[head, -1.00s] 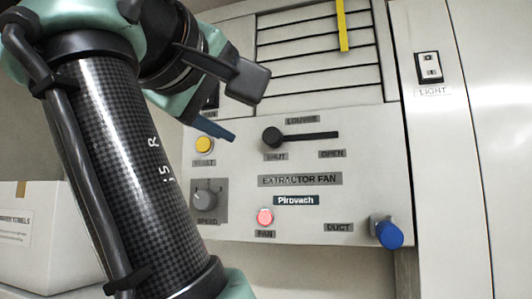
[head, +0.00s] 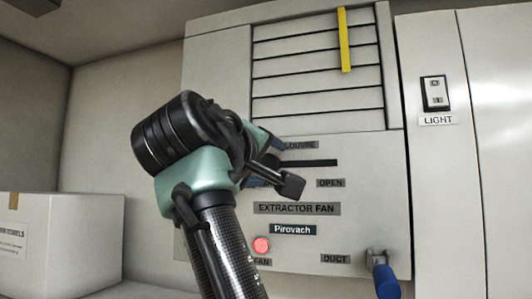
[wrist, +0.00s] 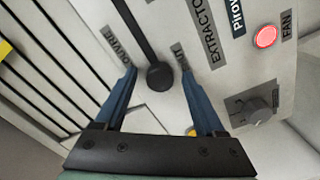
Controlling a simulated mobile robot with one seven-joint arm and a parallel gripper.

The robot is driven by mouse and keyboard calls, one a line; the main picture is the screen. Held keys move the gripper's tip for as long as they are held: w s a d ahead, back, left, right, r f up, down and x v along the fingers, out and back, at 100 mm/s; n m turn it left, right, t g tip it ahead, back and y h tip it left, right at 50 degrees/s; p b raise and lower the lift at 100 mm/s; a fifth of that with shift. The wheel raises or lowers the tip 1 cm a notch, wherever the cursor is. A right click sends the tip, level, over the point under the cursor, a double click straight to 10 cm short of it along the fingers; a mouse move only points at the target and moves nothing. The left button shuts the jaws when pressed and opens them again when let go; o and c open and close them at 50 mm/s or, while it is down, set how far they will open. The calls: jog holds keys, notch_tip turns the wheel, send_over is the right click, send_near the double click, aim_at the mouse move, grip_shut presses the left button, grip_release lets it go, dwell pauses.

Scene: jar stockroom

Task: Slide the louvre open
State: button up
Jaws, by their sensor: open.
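The louvre slider is a dark round knob (wrist: 160,75) in a black slot, which also shows in the head view (head: 310,163). In the wrist view the knob is at the slot's near end, beside the partly covered SHUT label (wrist: 181,57). In the head view my arm hides the knob. My gripper (wrist: 160,78) is open, its blue fingertips on either side of the knob with a gap on both sides. In the head view my gripper (head: 265,162) is at the panel by the slot's left end. The OPEN label (head: 331,183) is at the slot's right end.
Louvre slats (head: 310,75) with a yellow strip (head: 344,40) are above. A pink FAN button (head: 261,245) and blue DUCT handle (head: 386,281) are lower on the panel. A LIGHT switch (head: 434,93) is at right. A white box (head: 70,235) stands at left.

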grip_shut()
dwell(0.4)
dwell(1.1)
